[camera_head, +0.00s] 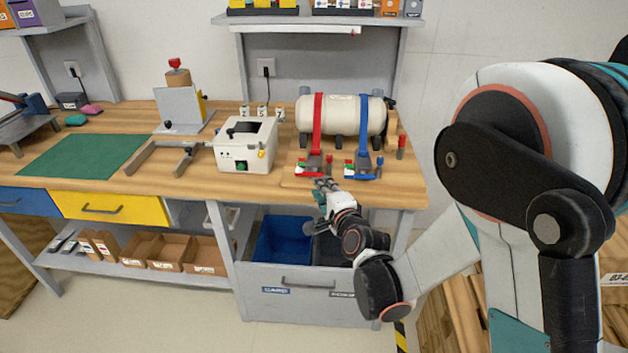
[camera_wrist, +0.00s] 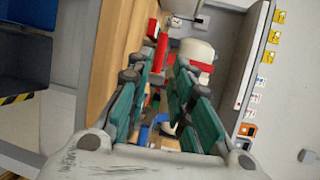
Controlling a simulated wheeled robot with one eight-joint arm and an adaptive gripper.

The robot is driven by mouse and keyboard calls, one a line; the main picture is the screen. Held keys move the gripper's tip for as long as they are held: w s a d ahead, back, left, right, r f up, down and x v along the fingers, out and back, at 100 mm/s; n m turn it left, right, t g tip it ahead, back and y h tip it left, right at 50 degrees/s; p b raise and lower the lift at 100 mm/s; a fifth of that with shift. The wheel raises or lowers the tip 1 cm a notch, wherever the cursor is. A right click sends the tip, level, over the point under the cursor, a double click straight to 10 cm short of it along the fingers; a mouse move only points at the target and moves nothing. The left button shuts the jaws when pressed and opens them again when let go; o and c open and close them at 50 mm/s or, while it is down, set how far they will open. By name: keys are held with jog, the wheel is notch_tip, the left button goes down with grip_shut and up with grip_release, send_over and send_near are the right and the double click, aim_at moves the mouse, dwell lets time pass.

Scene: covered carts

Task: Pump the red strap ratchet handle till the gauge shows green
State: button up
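The red strap (camera_head: 318,115) runs over a white tank (camera_head: 343,115) down to the red strap ratchet (camera_head: 314,167) on the bench. Small red, green and white parts sit at this ratchet; its gauge reading is too small to tell. My gripper (camera_head: 321,186) is at the bench's front edge, just in front of the red ratchet. In the wrist view, its teal fingers (camera_wrist: 168,72) are apart, with a narrow gap at the tips. Red parts and the red strap (camera_wrist: 190,67) show beyond them; contact with the handle cannot be told.
A blue strap (camera_head: 363,115) and its ratchet (camera_head: 363,168) stand close to the right. A white box (camera_head: 245,158) is to the left, and a red-topped post (camera_head: 401,147) is at the right. A shelf (camera_head: 318,20) hangs above. An open drawer with a blue bin (camera_head: 283,240) is below.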

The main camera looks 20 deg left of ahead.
aim_at(313, 176)
jog(key=b+x, duration=0.2)
jog(key=x, duration=0.6)
grip_shut()
